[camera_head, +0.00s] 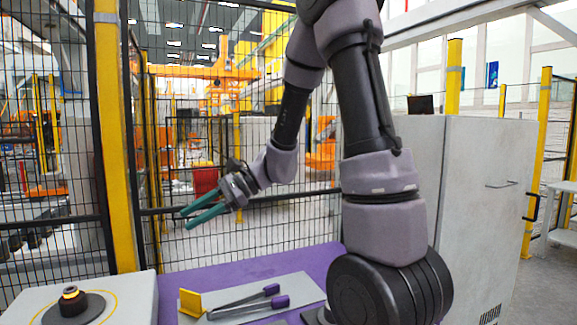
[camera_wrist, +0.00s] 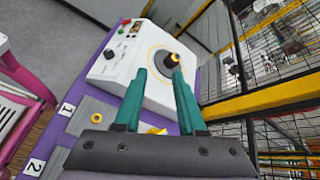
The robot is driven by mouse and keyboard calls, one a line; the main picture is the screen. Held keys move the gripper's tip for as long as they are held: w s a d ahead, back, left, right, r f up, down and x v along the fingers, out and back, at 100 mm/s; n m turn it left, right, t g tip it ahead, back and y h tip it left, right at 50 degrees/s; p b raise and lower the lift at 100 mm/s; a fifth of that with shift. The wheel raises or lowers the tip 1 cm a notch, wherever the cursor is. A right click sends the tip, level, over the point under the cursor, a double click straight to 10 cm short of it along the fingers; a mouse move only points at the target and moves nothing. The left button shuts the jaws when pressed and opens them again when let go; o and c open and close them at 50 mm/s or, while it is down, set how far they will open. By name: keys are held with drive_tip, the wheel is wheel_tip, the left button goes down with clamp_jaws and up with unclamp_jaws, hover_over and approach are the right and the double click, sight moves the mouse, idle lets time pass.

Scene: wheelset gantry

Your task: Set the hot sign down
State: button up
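A small yellow sign (camera_head: 190,303) stands at the left end of a grey plate (camera_head: 296,284) on the purple bench. No lettering on it can be read. In the wrist view a small yellow piece (camera_wrist: 157,131), probably the same sign, shows between the finger bases, partly hidden. My gripper (camera_head: 185,219) is up in the air above and behind the sign, pointing left. Its two green fingers are apart with nothing between them. In the wrist view the open fingers (camera_wrist: 159,73) line up in front of the white machine.
Tongs with purple ends (camera_head: 246,304) lie on the plate beside the sign. A white machine (camera_head: 135,292) with a black knob (camera_head: 74,302) inside a yellow ring stands at left. A mesh fence (camera_head: 60,130) rises behind the bench. A grey cabinet (camera_head: 480,200) stands at right.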

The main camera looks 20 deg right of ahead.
drive_tip(key=s+d+r+n+t+h, duration=0.3)
drive_tip(key=s+d+r+n+h, duration=0.1)
drive_tip(key=d, duration=0.5)
drive_tip(key=s+d+r+n+t+h, duration=0.3)
drive_tip(key=s+d+r+h, duration=0.3)
drive_tip(key=s+d+r, duration=0.2)
drive_tip(key=shift+s+d+r+n, duration=0.15)
drive_tip(key=shift+s+d+n, duration=0.35)
drive_tip(key=shift+n, duration=0.2)
